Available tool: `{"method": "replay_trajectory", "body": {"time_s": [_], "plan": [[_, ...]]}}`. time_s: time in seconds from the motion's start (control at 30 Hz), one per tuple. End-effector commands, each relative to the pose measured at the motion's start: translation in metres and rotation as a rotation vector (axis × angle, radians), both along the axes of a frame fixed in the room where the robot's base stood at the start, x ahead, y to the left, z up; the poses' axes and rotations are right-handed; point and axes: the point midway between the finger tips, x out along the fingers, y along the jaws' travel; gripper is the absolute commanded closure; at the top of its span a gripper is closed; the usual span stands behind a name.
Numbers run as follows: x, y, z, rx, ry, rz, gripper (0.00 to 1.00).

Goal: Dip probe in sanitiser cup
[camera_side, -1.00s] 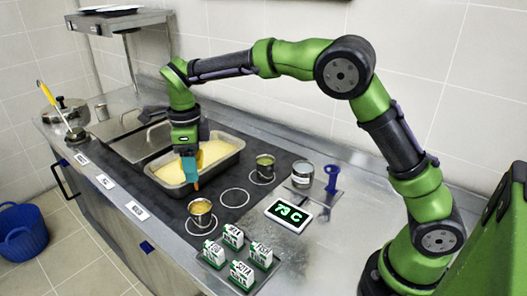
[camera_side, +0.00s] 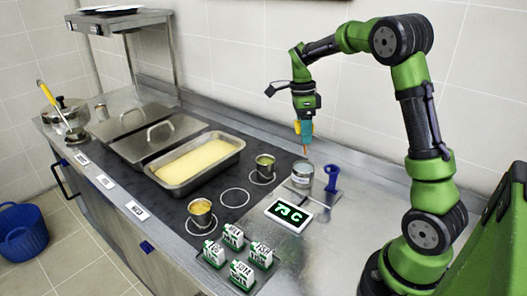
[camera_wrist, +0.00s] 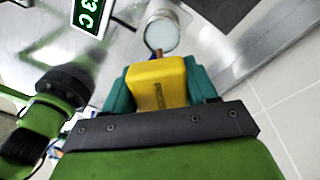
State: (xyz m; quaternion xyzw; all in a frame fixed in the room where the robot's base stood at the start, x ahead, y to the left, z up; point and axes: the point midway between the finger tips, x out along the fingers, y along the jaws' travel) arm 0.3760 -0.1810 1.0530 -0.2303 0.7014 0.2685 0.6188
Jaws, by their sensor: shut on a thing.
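My gripper (camera_side: 304,130) is shut on the yellow probe (camera_wrist: 158,84), which sits between its teal fingers in the wrist view. In the side view the probe's thin copper-coloured tip (camera_side: 306,151) points down. The sanitiser cup (camera_side: 302,178) is a grey metal cup with a pale label, standing on a small plate beside the display. The tip appears a little above the cup's rim in the side view. The cup also shows in the wrist view (camera_wrist: 163,40), just beyond the probe, with its pale inside visible.
A blue holder (camera_side: 331,182) stands right beside the cup. A display (camera_side: 290,215) reads about 73 C. The right counter is clear.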

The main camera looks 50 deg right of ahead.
Motion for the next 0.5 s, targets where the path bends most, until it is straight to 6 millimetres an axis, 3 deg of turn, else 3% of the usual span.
{"method": "replay_trajectory", "body": {"time_s": [0.27,0.5], "plan": [[0.000,0.001,-0.008,0.001,0.023,0.065,0.87],[0.000,0.001,-0.031,0.001,0.024,0.064,0.87]]}}
